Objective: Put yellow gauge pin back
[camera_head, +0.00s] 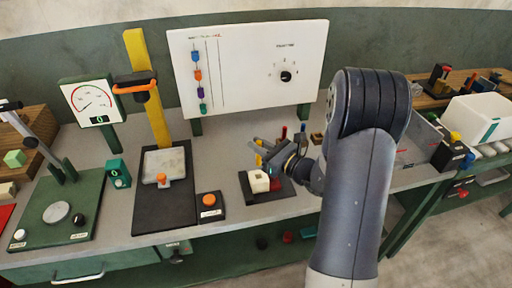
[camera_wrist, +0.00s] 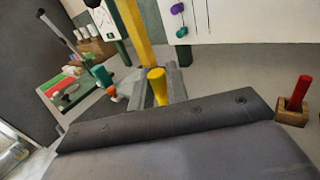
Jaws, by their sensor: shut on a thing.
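The yellow gauge pin (camera_wrist: 158,86) stands between the grey fingers of my gripper (camera_wrist: 157,76) in the wrist view. My gripper is shut on it. In the head view my gripper (camera_head: 265,152) is over the bench, behind a white block, and the yellow pin (camera_head: 259,146) shows as a thin strip beside the fingers. A red pin (camera_wrist: 303,88) stands upright in a small wooden holder (camera_wrist: 291,112) at the right of the wrist view. The pin's lower end is hidden by my wrist.
The white block (camera_head: 259,181) sits on a dark pad (camera_head: 271,195) in front of my gripper. A press with a yellow column (camera_head: 147,85) stands left, with an orange button box (camera_head: 209,204) beside it. A white panel (camera_head: 248,65) stands behind. Grey bench shows between them.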

